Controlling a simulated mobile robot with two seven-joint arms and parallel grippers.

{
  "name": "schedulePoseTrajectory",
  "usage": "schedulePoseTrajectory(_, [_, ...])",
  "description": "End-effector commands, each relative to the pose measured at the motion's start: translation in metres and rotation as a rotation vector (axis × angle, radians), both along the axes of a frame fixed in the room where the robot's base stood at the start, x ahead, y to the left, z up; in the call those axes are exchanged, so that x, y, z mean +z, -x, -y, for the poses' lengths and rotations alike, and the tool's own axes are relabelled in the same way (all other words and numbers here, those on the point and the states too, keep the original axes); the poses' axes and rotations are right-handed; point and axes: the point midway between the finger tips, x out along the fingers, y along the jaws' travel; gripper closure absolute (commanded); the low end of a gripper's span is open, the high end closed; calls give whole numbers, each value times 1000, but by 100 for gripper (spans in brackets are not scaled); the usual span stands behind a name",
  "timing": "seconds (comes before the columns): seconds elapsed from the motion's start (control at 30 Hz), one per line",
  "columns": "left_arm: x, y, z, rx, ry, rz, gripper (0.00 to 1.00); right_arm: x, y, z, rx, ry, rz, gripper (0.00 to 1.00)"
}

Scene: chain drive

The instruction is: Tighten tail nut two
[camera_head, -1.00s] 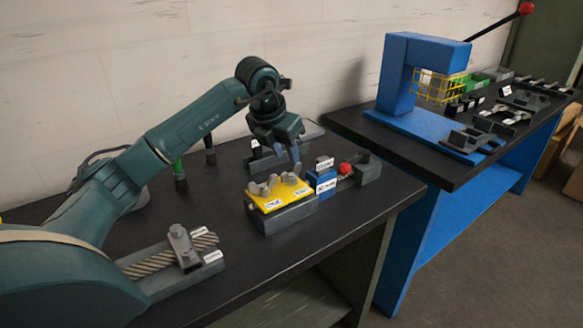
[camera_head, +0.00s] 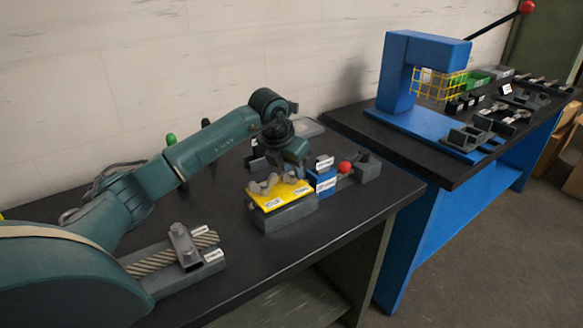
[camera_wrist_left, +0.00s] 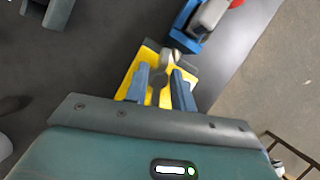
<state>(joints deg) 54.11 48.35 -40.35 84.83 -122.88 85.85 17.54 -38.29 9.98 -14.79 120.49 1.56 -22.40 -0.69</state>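A yellow-topped block (camera_head: 268,203) stands on the near table with several small grey knob-like parts (camera_head: 262,184) on top and white labels that I cannot read. I cannot tell which part is tail nut two. My left gripper (camera_head: 300,170) is low at the block's back right corner; its fingertips are partly hidden there. In the left wrist view, its two blue-grey fingers (camera_wrist_left: 160,82) stand apart over the yellow top (camera_wrist_left: 122,92), with yellow showing between them. A grey part (camera_wrist_left: 166,56) lies just beyond the fingertips; contact is unclear. My right gripper is not in view.
A blue block (camera_head: 324,184) and a red ball (camera_head: 344,168) sit close right of the yellow block. A grey fixture with a rope-like rod (camera_head: 150,262) lies front left. A green-topped handle (camera_head: 171,140) stands behind my arm. A blue press (camera_head: 398,75) stands on the right table.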

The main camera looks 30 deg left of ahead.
Motion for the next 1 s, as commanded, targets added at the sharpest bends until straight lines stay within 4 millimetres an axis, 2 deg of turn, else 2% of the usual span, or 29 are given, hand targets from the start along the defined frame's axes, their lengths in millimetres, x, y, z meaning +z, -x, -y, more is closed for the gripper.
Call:
schedulePoseTrajectory(0.13, [0, 0, 0, 0, 1, 0, 98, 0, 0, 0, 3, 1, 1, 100])
schedulePoseTrajectory(0.27, [0, 0, 0, -29, 0, 0, 98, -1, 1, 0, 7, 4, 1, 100])
schedulePoseTrajectory(0.6, [1, -1, -1, -306, -1, 1, 98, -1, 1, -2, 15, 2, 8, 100])
schedulePoseTrajectory(0.97, [1, -1, 0, -342, -1, 2, 98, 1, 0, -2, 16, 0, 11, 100])
schedulePoseTrajectory(1.0, [1, -1, 0, -342, -1, 2, 74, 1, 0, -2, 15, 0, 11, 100])
